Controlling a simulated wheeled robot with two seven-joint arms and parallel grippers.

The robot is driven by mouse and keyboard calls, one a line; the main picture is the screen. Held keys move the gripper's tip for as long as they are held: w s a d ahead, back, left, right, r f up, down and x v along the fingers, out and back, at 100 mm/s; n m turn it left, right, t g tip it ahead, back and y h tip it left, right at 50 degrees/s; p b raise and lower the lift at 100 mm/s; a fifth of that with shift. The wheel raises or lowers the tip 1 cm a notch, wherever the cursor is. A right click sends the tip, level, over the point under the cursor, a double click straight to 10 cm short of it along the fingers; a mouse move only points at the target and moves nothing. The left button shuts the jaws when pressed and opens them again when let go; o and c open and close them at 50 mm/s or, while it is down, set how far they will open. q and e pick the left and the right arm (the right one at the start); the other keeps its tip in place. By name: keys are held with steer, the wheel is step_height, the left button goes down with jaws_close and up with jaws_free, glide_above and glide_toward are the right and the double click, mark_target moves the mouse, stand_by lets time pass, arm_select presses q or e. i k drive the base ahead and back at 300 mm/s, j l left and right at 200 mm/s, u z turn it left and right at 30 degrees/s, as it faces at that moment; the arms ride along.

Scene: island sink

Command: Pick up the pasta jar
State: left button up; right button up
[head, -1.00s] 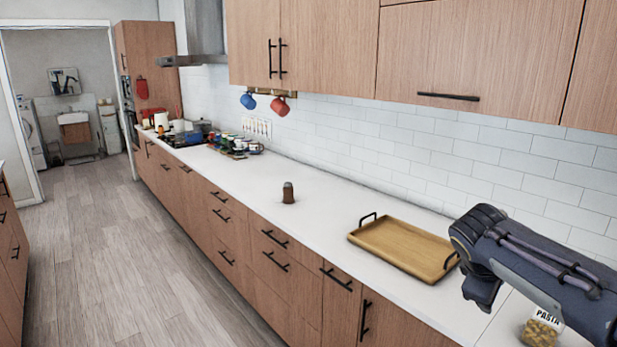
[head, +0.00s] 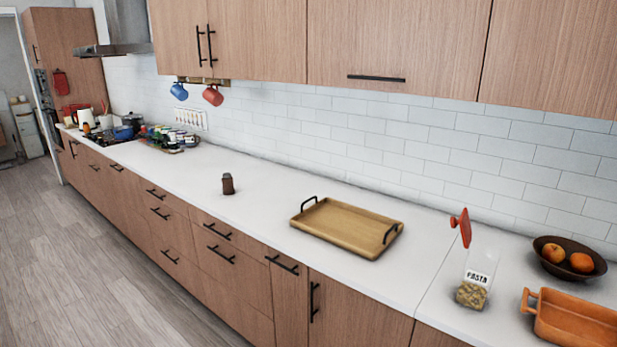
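The pasta jar (head: 475,282) stands upright on the white counter at the right in the head view. It is clear, has a label reading PASTA, and holds pasta in its lower part. A red object (head: 462,227) shows just above and behind the jar's top; I cannot tell whether it touches the jar. Neither of my grippers is in view.
A wooden tray (head: 347,228) with black handles lies left of the jar. An orange baking dish (head: 575,322) and a dark bowl (head: 541,244) with orange fruit are to its right. A small brown shaker (head: 228,184) stands farther left. Counter between the tray and jar is clear.

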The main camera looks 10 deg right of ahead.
mark_target(483, 260)
steer(key=i+j, duration=0.7)
steer(key=z, duration=0.45)
steer(key=i+j+z, duration=0.1)
steer(key=z, duration=0.75)
steer(key=j+z, duration=0.15)
steer(key=z, duration=0.25)
steer(key=i+j+z, duration=0.1)
steer(key=z, duration=0.35)
